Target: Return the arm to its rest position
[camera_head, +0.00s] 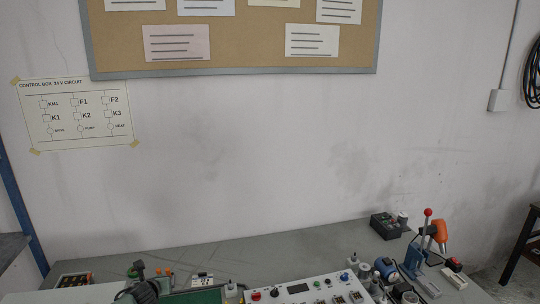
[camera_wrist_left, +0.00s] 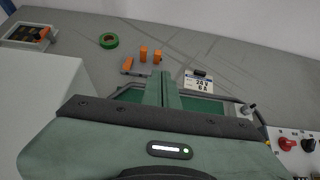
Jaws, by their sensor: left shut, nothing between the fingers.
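My left gripper (camera_wrist_left: 163,90) shows in the left wrist view as two green fingers pressed together, with nothing between them. It points over the grey workbench (camera_wrist_left: 240,75), above or close to a green mat (camera_wrist_left: 205,108); the exact height is unclear. In the head view, a dark rounded shape (camera_head: 146,290) at the bottom left may be part of my left arm, but I cannot tell its fingers there. My right gripper is in neither view.
A control panel (camera_head: 290,292) with knobs stands at the front, and a red-knobbed lever press (camera_head: 424,232) to the right. Orange pieces (camera_wrist_left: 143,53), green tape (camera_wrist_left: 109,41), a 24 V unit (camera_wrist_left: 199,82) and a pale block (camera_wrist_left: 45,95) lie around the gripper. The bench's back middle is clear.

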